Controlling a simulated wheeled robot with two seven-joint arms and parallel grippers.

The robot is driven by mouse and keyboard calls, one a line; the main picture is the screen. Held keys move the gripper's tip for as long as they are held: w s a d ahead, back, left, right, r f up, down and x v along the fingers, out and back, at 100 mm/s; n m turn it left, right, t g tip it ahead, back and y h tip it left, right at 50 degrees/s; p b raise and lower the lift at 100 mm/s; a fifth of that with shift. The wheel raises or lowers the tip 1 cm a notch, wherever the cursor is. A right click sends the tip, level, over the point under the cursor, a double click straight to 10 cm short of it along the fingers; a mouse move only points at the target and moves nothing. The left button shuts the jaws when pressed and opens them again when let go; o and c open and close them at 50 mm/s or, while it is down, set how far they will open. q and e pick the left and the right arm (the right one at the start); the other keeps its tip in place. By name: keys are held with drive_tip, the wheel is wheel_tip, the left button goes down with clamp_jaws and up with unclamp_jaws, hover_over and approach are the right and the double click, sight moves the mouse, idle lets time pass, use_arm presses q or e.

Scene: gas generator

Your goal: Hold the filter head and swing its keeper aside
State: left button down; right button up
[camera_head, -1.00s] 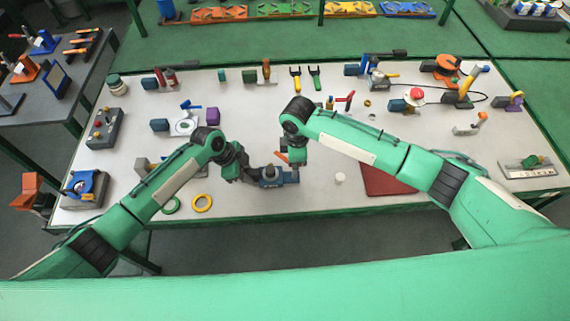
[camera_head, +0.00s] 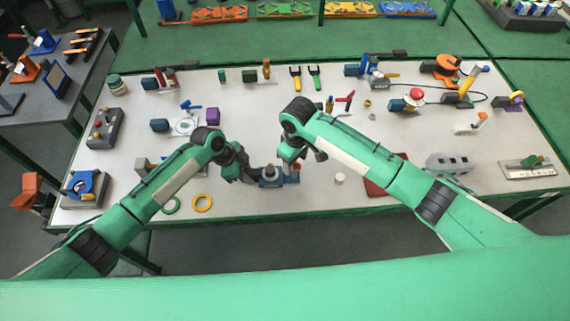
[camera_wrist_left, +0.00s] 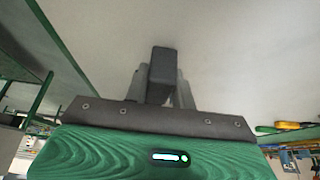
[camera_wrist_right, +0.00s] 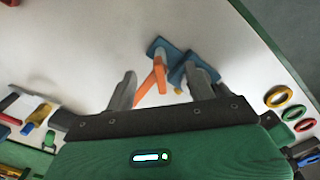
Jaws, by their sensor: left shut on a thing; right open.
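The blue filter assembly (camera_head: 270,179) with a grey top stands near the front middle of the table. My left gripper (camera_head: 251,174) reaches it from its left side. In the left wrist view its fingers (camera_wrist_left: 161,88) are shut on a dark grey block (camera_wrist_left: 162,66), which looks like part of the filter head. My right gripper (camera_head: 290,160) is over the assembly's right end. In the right wrist view its fingers (camera_wrist_right: 165,90) are open and apart, with the orange keeper (camera_wrist_right: 158,76) between and beyond them. Blue parts (camera_wrist_right: 161,48) sit beside the keeper. Contact with the keeper is not visible.
Yellow ring (camera_head: 202,203) and green ring (camera_head: 170,205) lie at the table's front left. A white cap (camera_head: 340,178) and dark red mat (camera_head: 377,187) are to the right. A grey housing (camera_head: 450,163) stands behind my right forearm. Tools line the back.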

drive_tip(key=shift+r, duration=3.55)
use_arm(q)
drive_tip(key=c, duration=1.1)
unclamp_jaws()
drive_tip(key=v, duration=1.2)
